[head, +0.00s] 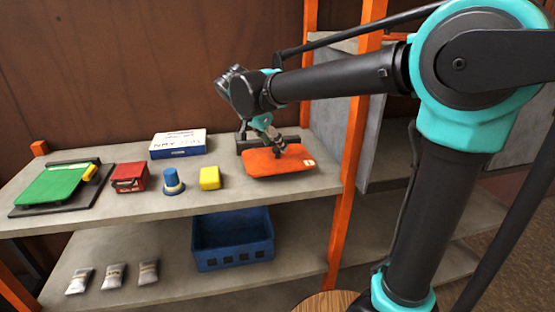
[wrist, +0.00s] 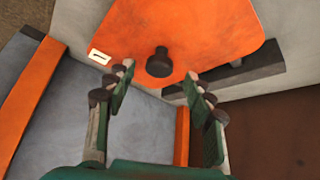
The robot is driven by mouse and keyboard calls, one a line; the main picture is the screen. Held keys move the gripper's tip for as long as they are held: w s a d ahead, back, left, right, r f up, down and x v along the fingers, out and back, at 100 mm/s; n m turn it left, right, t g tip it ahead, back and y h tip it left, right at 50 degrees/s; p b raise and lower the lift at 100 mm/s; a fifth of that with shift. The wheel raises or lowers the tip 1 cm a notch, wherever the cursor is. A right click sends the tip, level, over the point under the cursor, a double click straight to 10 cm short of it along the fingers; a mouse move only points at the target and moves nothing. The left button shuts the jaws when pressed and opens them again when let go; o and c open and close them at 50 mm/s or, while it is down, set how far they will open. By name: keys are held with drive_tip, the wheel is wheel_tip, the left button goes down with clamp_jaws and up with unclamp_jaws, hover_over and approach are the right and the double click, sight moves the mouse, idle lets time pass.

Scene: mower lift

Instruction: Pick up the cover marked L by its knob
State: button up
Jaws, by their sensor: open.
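The orange cover (head: 262,163) lies on the right part of the upper shelf. It bears a small white label with a mark that looks like an L, seen in the wrist view (wrist: 99,56). Its dark round knob (wrist: 159,62) stands on the orange face. My gripper (wrist: 158,80) is open, with its fingers on either side of the knob's line and the knob just beyond the fingertips. In the head view my gripper (head: 279,146) is above the cover and hides the knob. Whether the fingers touch the cover cannot be told.
A dark frame (head: 246,141) sits behind the cover. A yellow block (head: 210,178), a blue cylinder (head: 172,182), a red box (head: 129,178), a green cover (head: 53,185) and a white-blue box (head: 178,144) stand to the left. An orange post (head: 354,125) rises close on the right.

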sight(277, 148)
drive_tip(key=shift+x, duration=1.8)
clamp_jaws()
